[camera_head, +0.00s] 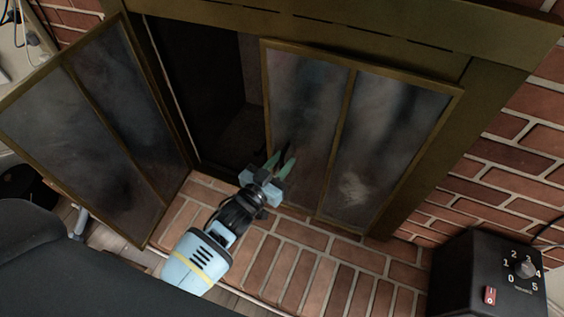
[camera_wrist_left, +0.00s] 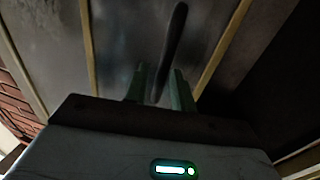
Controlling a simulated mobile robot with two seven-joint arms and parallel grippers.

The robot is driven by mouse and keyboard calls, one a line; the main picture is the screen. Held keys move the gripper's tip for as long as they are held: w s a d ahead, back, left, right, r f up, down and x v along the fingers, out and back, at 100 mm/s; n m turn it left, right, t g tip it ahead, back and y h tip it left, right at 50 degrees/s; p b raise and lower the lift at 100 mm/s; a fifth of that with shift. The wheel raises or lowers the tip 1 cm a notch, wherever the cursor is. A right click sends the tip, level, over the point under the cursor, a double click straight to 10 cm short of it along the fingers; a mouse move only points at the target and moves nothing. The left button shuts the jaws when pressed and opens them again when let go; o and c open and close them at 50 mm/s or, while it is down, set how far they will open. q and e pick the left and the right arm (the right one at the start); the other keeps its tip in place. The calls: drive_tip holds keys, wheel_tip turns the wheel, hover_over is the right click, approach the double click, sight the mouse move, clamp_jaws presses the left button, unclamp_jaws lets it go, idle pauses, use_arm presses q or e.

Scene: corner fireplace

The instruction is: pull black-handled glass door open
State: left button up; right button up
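The right glass door (camera_head: 385,135) has smoky panes in a brass frame and stands across the right part of the fireplace opening. Its slim black handle (camera_wrist_left: 175,35) shows in the left wrist view. My left gripper (camera_head: 281,163) is at the lower left pane of this door. In the left wrist view, the green fingers (camera_wrist_left: 160,85) are spread, with the lower end of the handle between them. A gap shows on the left side of the handle; I cannot tell whether the right finger touches it. My right gripper is not in view.
The left glass door (camera_head: 95,135) stands swung wide open. The dark firebox (camera_head: 205,85) shows between the doors. A brick hearth (camera_head: 310,265) lies below. A black box with a numbered dial (camera_head: 490,275) stands at the lower right, near the brick wall (camera_head: 520,150).

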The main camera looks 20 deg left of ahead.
use_arm(q)
drive_tip(key=shift+w, duration=0.1)
drive_tip(key=shift+c, duration=0.5)
clamp_jaws()
